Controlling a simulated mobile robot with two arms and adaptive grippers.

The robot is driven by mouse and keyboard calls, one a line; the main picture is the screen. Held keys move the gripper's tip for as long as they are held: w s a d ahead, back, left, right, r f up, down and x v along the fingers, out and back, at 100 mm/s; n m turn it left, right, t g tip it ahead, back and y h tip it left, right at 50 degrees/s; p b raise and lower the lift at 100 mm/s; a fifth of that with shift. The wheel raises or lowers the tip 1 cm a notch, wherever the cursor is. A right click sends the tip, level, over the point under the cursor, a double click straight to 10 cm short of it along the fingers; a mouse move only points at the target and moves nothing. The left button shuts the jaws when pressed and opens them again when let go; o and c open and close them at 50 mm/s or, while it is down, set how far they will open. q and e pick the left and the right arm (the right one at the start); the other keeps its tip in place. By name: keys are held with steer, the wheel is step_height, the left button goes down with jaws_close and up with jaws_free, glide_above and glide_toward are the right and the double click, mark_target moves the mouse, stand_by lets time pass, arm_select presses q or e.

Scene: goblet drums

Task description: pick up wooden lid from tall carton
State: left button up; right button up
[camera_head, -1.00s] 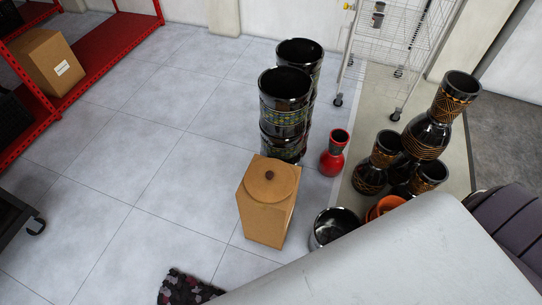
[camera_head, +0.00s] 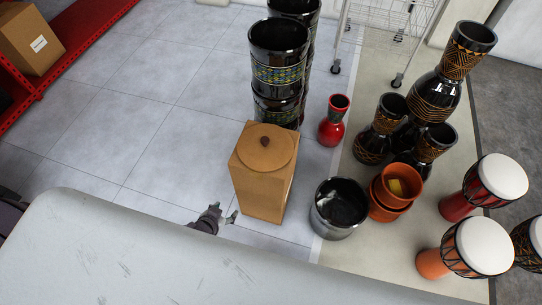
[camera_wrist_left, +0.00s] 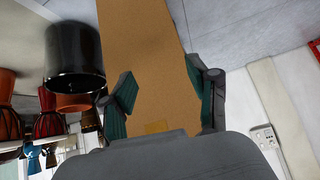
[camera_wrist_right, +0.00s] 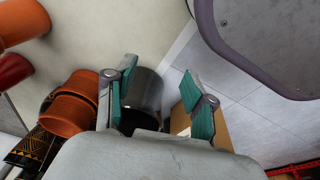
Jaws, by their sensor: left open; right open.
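The round wooden lid (camera_head: 268,147) with a dark knob lies on top of the tall brown carton (camera_head: 262,190), in the middle of the head view. My left gripper (camera_head: 228,217) is open and empty, low beside the carton's left side. In the left wrist view the carton's side (camera_wrist_left: 145,60) fills the space beyond the open fingers (camera_wrist_left: 165,100); the lid does not show there. My right gripper is hidden in the head view. In the right wrist view it is open (camera_wrist_right: 160,95) and empty, with a part of the carton (camera_wrist_right: 226,133) beyond one finger.
A black shiny pot (camera_head: 340,205) and stacked orange pots (camera_head: 392,195) stand right of the carton. Tall black drums (camera_head: 278,70) stand behind it, with a red vase (camera_head: 333,122) nearby. White-topped drums (camera_head: 480,245) are at right. The floor (camera_head: 150,120) at left is clear.

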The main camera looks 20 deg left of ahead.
arm_select(q)
steer(key=w+d+r+t+h+b, duration=0.1)
steer(key=w+d+r+t+b, duration=0.2)
steer(key=w+r, duration=0.4)
steer(key=t+h+b, duration=0.1)
steer(key=t+b, duration=0.2)
steer(key=b, duration=0.1)
glide_toward(264, 140)
steer(key=shift+m, duration=0.3)
steer(key=b+x, duration=0.1)
steer(key=x, duration=0.4)
steer(key=shift+s+f, duration=0.1)
steer(key=shift+f, duration=0.05)
steer(key=shift+w+d+f+b, duration=0.1)
steer(key=shift+w+b, duration=0.2)
steer(key=shift+w, duration=0.1)
steer(key=shift+b+x, duration=0.75)
steer(key=shift+x, duration=1.6)
steer(key=shift+d, duration=0.1)
jaws_close()
arm_select(e)
steer(key=w+r+t, duration=0.1)
steer(key=w+r, duration=0.2)
steer(key=r, duration=1.4)
steer(key=shift+r+t, duration=0.2)
steer(key=shift+t, duration=0.1)
